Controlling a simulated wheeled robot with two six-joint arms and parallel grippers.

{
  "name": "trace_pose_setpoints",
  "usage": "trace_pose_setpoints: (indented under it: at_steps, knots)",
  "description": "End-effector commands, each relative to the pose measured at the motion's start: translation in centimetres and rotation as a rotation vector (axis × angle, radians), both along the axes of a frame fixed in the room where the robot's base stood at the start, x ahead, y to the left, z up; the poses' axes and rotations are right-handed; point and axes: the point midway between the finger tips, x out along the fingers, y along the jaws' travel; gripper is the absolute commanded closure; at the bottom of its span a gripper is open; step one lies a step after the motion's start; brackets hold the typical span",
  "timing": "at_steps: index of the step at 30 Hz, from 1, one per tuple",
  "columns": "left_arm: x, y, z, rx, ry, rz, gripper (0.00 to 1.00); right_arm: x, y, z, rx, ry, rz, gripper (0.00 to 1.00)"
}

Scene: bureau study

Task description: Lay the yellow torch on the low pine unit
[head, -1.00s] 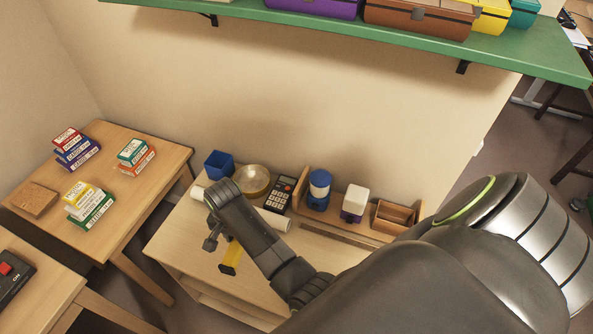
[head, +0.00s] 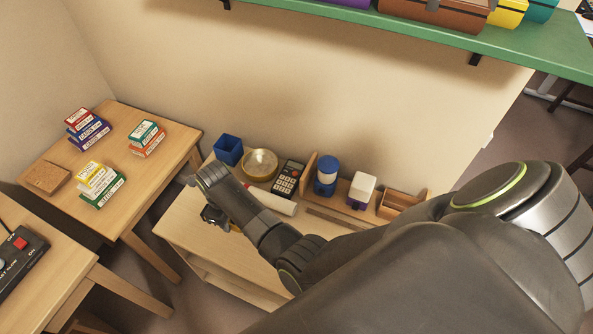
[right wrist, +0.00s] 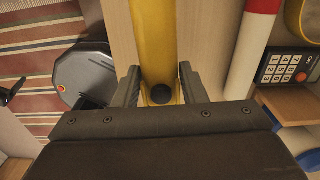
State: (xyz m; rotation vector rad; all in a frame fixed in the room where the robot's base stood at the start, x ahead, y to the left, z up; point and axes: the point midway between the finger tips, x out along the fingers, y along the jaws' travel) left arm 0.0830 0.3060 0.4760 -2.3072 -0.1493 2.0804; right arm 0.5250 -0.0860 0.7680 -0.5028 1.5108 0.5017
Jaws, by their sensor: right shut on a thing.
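My right gripper (head: 215,214) is over the left part of the low pine unit (head: 185,232). In the right wrist view its fingers (right wrist: 158,84) are closed on either side of the yellow torch (right wrist: 155,40). The torch runs up out of that picture, with pale wood behind it. In the head view only a sliver of the torch (head: 235,228) shows beside the arm; the rest is hidden. I cannot tell whether the torch touches the unit's top. My left gripper is not in view.
A white tube with a red end (right wrist: 252,50) lies close to the torch's right. The unit's front left is bare.

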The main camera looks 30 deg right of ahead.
Motion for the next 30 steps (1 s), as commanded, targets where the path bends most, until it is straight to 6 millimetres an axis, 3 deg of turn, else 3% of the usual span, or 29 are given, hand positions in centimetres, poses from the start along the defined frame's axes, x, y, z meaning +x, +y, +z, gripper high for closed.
trace_pose_setpoints:
  at_steps: [11,24,30]
  knots:
    - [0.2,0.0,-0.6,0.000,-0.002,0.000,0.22,0.1,0.2,-0.6,0.001,0.001,-0.059,0.90]
    - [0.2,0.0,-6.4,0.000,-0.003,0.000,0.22,0.1,0.2,-5.9,0.001,0.001,-0.057,0.90]
    - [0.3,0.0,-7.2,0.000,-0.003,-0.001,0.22,0.0,0.2,-6.6,0.000,0.001,-0.056,0.90]
